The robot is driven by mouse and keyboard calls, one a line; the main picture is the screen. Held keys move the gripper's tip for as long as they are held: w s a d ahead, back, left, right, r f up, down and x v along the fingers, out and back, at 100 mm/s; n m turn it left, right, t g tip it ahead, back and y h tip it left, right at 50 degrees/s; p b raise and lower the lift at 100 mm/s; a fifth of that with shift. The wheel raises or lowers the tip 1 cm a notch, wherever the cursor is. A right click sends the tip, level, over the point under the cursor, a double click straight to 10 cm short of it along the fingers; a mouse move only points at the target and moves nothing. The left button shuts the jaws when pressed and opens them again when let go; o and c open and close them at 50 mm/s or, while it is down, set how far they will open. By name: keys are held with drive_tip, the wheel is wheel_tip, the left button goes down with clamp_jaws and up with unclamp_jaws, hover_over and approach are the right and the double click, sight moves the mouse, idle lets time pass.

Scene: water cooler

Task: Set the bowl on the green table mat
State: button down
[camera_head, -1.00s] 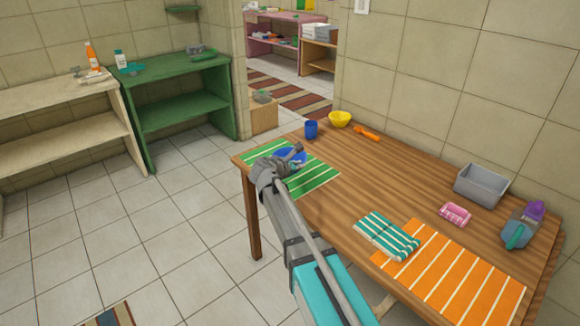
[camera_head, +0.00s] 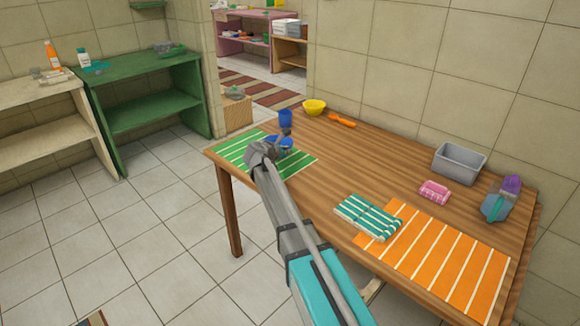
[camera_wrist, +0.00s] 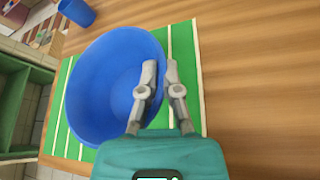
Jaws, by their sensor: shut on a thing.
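The blue bowl (camera_wrist: 105,90) is over the green striped table mat (camera_wrist: 184,60) in the wrist view. My gripper (camera_wrist: 160,80) is shut on the bowl's right rim, one finger inside and one outside. In the head view the bowl (camera_head: 281,144) is partly hidden behind my gripper (camera_head: 270,148). The green mat (camera_head: 298,166) lies at the table's left end. The bowl looks upright and on or just above the mat; I cannot tell whether it touches.
A blue cup (camera_head: 286,119) stands just behind the mat, with a yellow bowl (camera_head: 314,107) and an orange item (camera_head: 342,119) near the wall. A folded striped cloth (camera_head: 367,216), orange mat (camera_head: 440,262) and grey bin (camera_head: 459,163) are to the right. The table's middle is clear.

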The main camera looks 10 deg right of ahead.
drive_tip(key=shift+w+d+f+b, duration=0.25)
drive_tip(key=shift+w+f+b, duration=0.2)
drive_tip(key=shift+f, duration=0.15)
drive_tip(key=shift+w+d+f+b, duration=0.25)
drive_tip(key=shift+w+f+b, duration=0.2)
drive_tip(key=shift+f, duration=0.15)
drive_tip(key=shift+w+d+f+b, duration=0.15)
drive_tip(key=shift+w+f+b, duration=0.1)
drive_tip(key=shift+f+b, duration=0.2)
drive_tip(key=shift+w+d+f+b, duration=0.1)
drive_tip(key=shift+f+b, duration=0.2)
drive_tip(key=shift+f, duration=0.05)
drive_tip(key=shift+f+b, duration=1.2)
drive_tip(key=shift+f, duration=0.1)
drive_tip(key=c, duration=0.8)
unclamp_jaws()
